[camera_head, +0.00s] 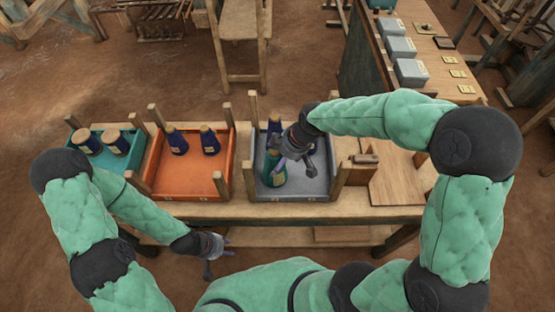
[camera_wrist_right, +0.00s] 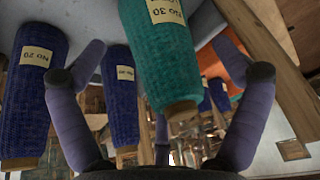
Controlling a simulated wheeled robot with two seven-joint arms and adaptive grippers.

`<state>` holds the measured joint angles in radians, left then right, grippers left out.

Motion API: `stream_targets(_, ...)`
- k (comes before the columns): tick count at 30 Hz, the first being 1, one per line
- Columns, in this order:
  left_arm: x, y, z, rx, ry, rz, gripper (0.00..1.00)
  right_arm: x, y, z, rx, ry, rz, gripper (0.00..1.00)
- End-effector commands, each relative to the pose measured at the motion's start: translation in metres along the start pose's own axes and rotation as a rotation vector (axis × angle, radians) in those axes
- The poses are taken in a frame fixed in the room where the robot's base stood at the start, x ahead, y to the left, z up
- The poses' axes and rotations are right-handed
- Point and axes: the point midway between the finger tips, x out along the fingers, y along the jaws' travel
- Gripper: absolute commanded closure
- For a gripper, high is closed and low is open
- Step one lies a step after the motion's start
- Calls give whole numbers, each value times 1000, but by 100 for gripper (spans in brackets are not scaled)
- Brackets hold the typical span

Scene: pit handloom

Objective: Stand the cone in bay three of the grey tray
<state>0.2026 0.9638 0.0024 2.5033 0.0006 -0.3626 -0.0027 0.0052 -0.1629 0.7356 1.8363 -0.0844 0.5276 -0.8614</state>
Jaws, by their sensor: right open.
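A teal cone (camera_head: 273,174) stands upright in the front left part of the grey tray (camera_head: 316,186). It shows in the right wrist view with a "No 30" label (camera_wrist_right: 160,55), between my spread fingers in the picture. My right gripper (camera_head: 296,166) is open over the tray, beside the teal cone; I cannot tell whether it touches. Blue cones stand behind the teal one, one labelled "No 20" (camera_wrist_right: 35,90). My arm partly hides them and the bay divisions. My left gripper (camera_head: 216,260) looks open and empty in front of the bench.
An orange tray (camera_head: 190,188) with two blue cones stands left of the grey tray, and a teal tray (camera_head: 137,160) with wooden-topped spools further left. Wooden posts rise at the tray corners. A wooden board (camera_head: 397,185) lies to the right. Grey boxes (camera_head: 400,47) stand behind.

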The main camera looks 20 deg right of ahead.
Motion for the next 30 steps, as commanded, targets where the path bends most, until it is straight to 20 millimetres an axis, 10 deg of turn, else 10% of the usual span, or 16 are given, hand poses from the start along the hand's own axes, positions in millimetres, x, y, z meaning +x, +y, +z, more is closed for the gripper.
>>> stream_targets(12,-18,6,1,0,0,0,60,-74,0,0,0,1,2,2)
stream_targets(30,-19,7,1,0,0,0,60,-83,0,0,1,0,0,2)
